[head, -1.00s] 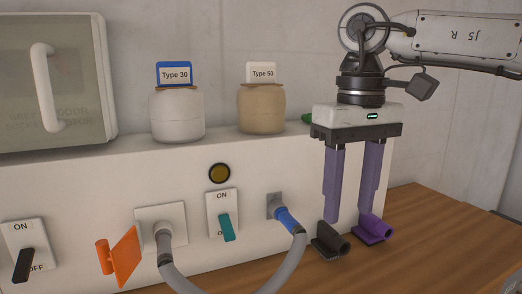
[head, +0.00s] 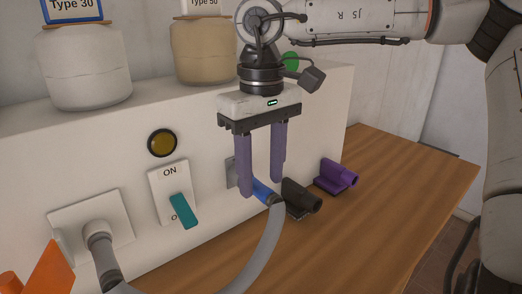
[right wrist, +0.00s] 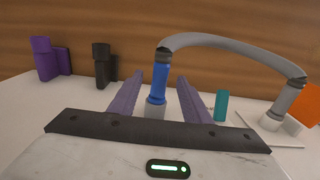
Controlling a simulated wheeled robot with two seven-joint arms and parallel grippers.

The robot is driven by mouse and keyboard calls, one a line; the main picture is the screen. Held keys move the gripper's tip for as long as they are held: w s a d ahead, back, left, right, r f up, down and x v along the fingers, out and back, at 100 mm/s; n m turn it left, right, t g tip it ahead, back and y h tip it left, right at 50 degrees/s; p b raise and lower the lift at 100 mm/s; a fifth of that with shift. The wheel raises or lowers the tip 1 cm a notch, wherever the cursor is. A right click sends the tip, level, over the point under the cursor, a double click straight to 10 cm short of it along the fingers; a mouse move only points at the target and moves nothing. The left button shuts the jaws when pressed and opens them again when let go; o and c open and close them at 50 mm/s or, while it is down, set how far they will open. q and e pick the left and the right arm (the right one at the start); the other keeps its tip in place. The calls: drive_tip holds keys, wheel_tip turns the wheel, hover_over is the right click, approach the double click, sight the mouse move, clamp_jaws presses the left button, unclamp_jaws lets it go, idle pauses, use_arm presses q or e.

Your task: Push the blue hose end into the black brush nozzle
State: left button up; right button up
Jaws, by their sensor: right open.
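The blue hose end (head: 263,191) sits in a grey wall socket (head: 231,173) on the white panel, with the grey hose (head: 268,245) curving away from it. My right gripper (head: 262,187) is open, its purple fingers pointing down around the hose end. In the right wrist view the blue hose end (right wrist: 159,85) stands between the two spread fingers (right wrist: 160,78), with gaps visible on both sides. The black brush nozzle (head: 302,197) lies on the wooden table just right of the fingers; it also shows in the wrist view (right wrist: 104,66). My left gripper is out of view.
A purple nozzle (head: 335,177) lies right of the black one. Left are a teal switch (head: 183,211), the hose's other fitting (head: 98,240) and an orange part (head: 50,270). Two jars (head: 84,65) (head: 205,50) stand on the panel's top. The table's right side is clear.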

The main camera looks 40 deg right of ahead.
drive_tip(key=shift+f, duration=0.85)
clamp_jaws()
drive_tip(key=shift+s+a, duration=0.1)
drive_tip(key=shift+s, duration=0.6)
use_arm(q)
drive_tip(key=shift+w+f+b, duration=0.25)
drive_tip(key=shift+b, duration=0.2)
use_arm(e)
drive_tip(key=shift+s+a, duration=0.2)
drive_tip(key=shift+s, duration=1.8)
